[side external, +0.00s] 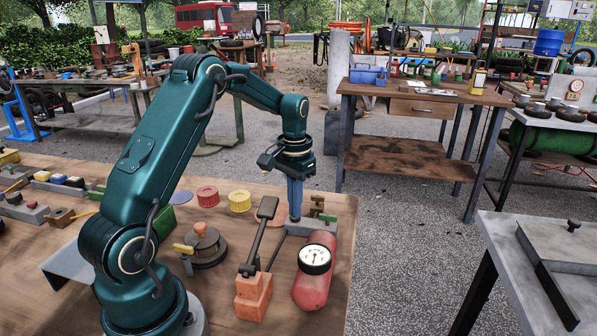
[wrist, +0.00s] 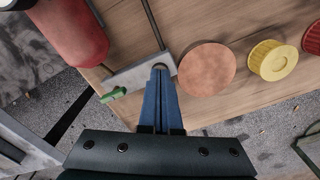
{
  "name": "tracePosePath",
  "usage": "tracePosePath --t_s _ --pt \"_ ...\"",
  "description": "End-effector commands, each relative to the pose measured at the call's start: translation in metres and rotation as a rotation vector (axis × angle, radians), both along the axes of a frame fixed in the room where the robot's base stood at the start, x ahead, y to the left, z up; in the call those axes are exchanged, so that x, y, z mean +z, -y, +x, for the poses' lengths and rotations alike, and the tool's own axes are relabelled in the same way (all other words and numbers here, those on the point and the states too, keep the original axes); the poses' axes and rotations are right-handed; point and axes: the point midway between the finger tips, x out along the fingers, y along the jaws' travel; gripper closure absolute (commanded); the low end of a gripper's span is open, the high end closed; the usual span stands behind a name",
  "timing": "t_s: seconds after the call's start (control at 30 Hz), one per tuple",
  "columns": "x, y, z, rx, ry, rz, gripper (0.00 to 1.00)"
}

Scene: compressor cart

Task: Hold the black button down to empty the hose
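My gripper (side external: 295,218) points straight down, with its two blue fingers together and nothing visible between them. In the wrist view its fingertips (wrist: 160,67) are at the end of a grey block (wrist: 130,77) that has a green piece at its other end. I cannot make out the black button clearly; the fingertips cover that end of the block, and I cannot tell whether they press anything. A thin dark line, possibly the hose (wrist: 153,25), runs to the block. A red tank (side external: 316,278) with a white dial gauge (side external: 314,260) lies beside the block.
An orange block with a long lever (side external: 254,290) stands left of the tank. A flat pinkish disc (wrist: 207,69) lies right beside the fingertips in the wrist view. A yellow cap (side external: 239,201) and a red cap (side external: 208,196) are farther left. The table edge is close by.

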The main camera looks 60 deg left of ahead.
Motion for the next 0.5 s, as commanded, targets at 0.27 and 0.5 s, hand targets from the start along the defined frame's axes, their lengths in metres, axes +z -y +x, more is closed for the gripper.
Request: tracePosePath --t_s 0.27,0.5 --pt "-0.0003 0.0001 -0.0004 0.000 -0.002 -0.001 1.00" --pt "0.0092 -0.0003 0.0003 0.000 0.001 0.001 1.00"
